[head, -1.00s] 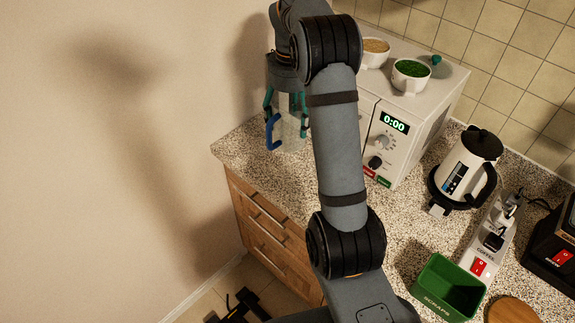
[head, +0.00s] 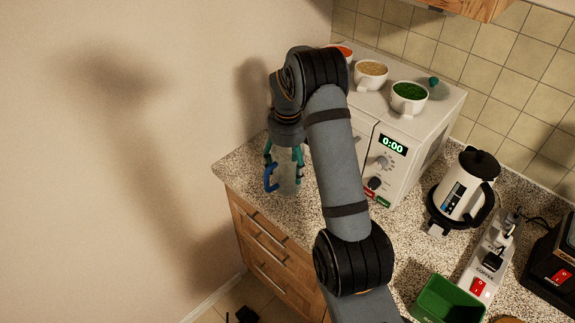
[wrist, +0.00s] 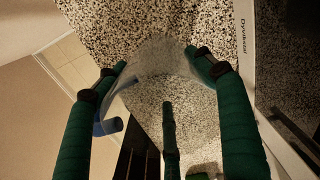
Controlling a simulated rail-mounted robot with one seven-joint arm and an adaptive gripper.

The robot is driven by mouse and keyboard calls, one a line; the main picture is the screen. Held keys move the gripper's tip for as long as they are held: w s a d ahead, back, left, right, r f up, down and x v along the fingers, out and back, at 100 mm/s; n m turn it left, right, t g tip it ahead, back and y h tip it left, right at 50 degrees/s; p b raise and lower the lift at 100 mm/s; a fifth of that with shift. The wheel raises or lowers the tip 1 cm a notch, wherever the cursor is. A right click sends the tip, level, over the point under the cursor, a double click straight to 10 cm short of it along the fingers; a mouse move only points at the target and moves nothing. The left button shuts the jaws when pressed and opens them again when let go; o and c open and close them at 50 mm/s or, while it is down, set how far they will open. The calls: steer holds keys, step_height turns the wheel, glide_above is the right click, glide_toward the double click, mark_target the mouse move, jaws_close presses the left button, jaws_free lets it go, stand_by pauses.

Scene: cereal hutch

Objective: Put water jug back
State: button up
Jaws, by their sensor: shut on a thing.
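The water jug (head: 287,184) is clear, with a blue handle (head: 270,178) on its left side. It is upright over the left end of the speckled counter, left of the microwave. My gripper (head: 284,160) points down and its green fingers are shut on the jug. In the wrist view the jug's see-through wall (wrist: 165,58) shows between the fingers of my gripper (wrist: 150,75), with the blue handle (wrist: 108,127) at the left. I cannot tell whether the jug's base touches the counter.
The microwave (head: 395,165) stands close right of my arm, with several bowls on top, including one of green food (head: 409,97). A kettle (head: 465,185), a power strip (head: 488,262) and a green scraps bin (head: 445,302) are further right. The left wall (head: 120,200) is near.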

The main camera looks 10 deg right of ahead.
steer(key=shift+f+b, duration=0.2)
steer(key=shift+b, duration=0.1)
steer(key=o, duration=2)
steer(key=shift+r, duration=0.1)
steer(key=shift+c, duration=0.2)
step_height(320, 180, up, 12)
steer(key=shift+r, duration=0.15)
steer(key=shift+s, duration=0.1)
